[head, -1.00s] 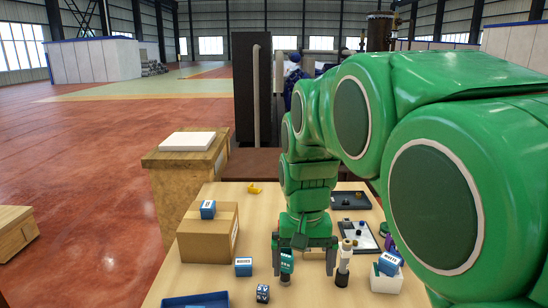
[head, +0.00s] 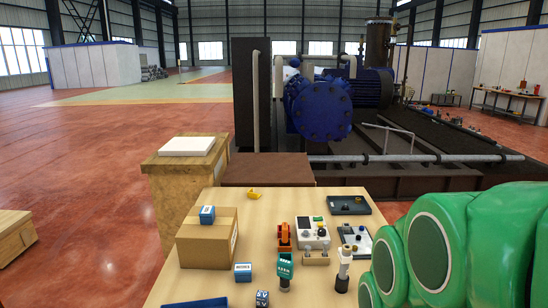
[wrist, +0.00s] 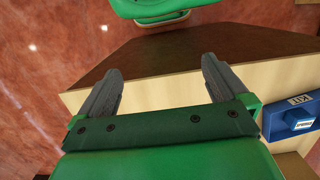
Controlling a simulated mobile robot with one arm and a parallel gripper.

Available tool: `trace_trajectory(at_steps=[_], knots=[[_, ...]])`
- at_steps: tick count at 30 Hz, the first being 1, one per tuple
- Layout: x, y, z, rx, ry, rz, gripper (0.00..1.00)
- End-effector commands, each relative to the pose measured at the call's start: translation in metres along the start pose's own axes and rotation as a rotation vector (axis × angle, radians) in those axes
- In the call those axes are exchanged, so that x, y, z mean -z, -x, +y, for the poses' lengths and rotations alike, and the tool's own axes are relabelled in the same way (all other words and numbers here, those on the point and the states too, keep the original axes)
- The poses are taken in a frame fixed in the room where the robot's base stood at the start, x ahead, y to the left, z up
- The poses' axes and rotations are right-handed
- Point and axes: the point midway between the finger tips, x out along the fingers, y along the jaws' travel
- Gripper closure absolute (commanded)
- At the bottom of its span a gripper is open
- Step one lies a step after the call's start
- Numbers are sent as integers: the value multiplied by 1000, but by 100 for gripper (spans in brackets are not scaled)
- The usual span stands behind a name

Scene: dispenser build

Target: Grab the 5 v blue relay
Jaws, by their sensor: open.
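Several small blue boxes with white labels could be the relay; I cannot read a 5 V marking on any. One blue box (head: 207,212) sits on top of the cardboard box. Another blue box (head: 243,271) lies on the table in front of it, and a darker blue cube (head: 262,298) is near the front edge. My gripper (wrist: 161,66) shows only in the wrist view, with its two grey fingers apart and nothing between them. It is over the edge of a light surface, away from the blue boxes seen in the head view.
The cardboard box (head: 205,250) stands on the left of the table. A teal tool (head: 285,268), an orange item (head: 284,236), a white device (head: 313,230) and dark trays (head: 349,205) crowd the right. A blue labelled object (wrist: 297,123) is right of my gripper.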

Motion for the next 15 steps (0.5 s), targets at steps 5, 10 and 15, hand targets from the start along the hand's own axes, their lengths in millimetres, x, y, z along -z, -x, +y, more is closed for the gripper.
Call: trace_trajectory(at_steps=[5,10,15], knots=[[-8,-4,2,1,2,-2,0],[-8,-4,1,1,3,-2,17],[-8,-4,1,1,3,-2,38]])
